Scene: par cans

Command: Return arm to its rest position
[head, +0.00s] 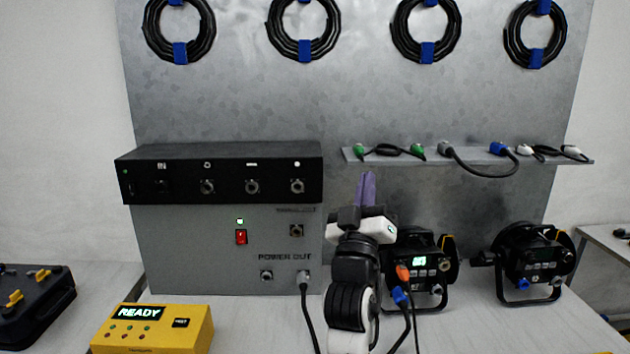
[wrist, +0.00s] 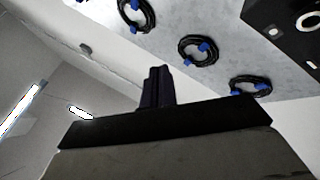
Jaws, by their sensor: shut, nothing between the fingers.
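My gripper (head: 368,188) points upward in front of the grey panel, with its two purple fingers together and nothing between them. In the wrist view the shut fingers (wrist: 155,87) stand up from the dark gripper body, against the pale wall. My white and black arm rises from the bottom middle of the head view. It stands just left of a black par can (head: 432,268) and hides part of its left side. The gripper touches nothing that I can see.
A second par can (head: 528,262) stands at right. A shelf (head: 468,158) with short cables is right of my gripper. A black unit (head: 225,172) tops a grey power box (head: 190,245). A yellow READY box (head: 160,328) sits front left. Coiled cables (head: 303,28) hang above.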

